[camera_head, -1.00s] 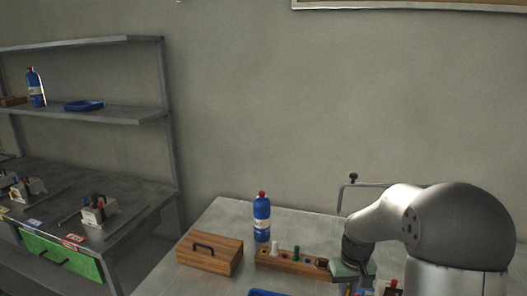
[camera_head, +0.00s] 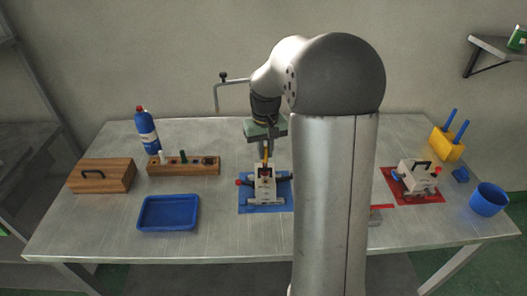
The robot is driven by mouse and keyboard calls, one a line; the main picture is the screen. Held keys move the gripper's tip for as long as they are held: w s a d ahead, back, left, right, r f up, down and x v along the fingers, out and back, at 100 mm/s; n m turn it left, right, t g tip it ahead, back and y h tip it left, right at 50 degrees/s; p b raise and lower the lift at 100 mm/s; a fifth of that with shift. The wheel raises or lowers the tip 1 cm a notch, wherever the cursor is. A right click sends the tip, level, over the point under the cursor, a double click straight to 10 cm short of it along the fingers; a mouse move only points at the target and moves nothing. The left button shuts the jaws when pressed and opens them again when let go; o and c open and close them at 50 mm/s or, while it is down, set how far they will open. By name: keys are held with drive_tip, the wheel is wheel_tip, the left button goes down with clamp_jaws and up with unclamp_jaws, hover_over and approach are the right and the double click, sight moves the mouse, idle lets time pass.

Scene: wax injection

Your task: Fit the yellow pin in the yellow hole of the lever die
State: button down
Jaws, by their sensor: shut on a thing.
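The lever die (camera_head: 263,190) is a pale block with dark and red parts, standing on a blue mat (camera_head: 248,206) near the middle of the table. My gripper (camera_head: 265,152) points down directly above the die. It is shut on the yellow pin (camera_head: 265,155), a thin upright yellow piece showing just above the top of the die. At this size I cannot tell whether the pin's lower end touches the die or enters a hole. The yellow hole itself cannot be made out.
A wooden rack (camera_head: 184,169) with white and green pins, a wooden box (camera_head: 102,176), a blue tray (camera_head: 168,212) and a blue bottle (camera_head: 147,132) stand at left. At right are another die (camera_head: 418,176) on a red mat, a yellow holder (camera_head: 446,145) and a blue cup (camera_head: 488,199).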

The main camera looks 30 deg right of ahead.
drive_tip(key=shift+f, duration=0.1)
drive_tip(key=b, duration=0.4)
hover_over(265, 172)
drive_tip(key=s+a, duration=0.1)
drive_tip(key=s, duration=0.2)
drive_tip(key=shift+w+a+f, duration=0.1)
drive_tip(key=shift+w+f, duration=0.05)
drive_tip(key=shift+f, duration=1.3)
drive_tip(key=shift+w+f, duration=0.1)
drive_tip(key=shift+f, duration=1.3)
drive_tip(key=shift+f+b, duration=1.2)
drive_tip(key=shift+f, duration=0.45)
drive_tip(key=c, duration=1.3)
unclamp_jaws()
drive_tip(key=shift+c, duration=0.2)
drive_tip(key=shift+r, duration=0.1)
wheel_tip(265, 172, up, 17)
drive_tip(key=shift+r+b, duration=0.1)
drive_tip(key=shift+b, duration=0.2)
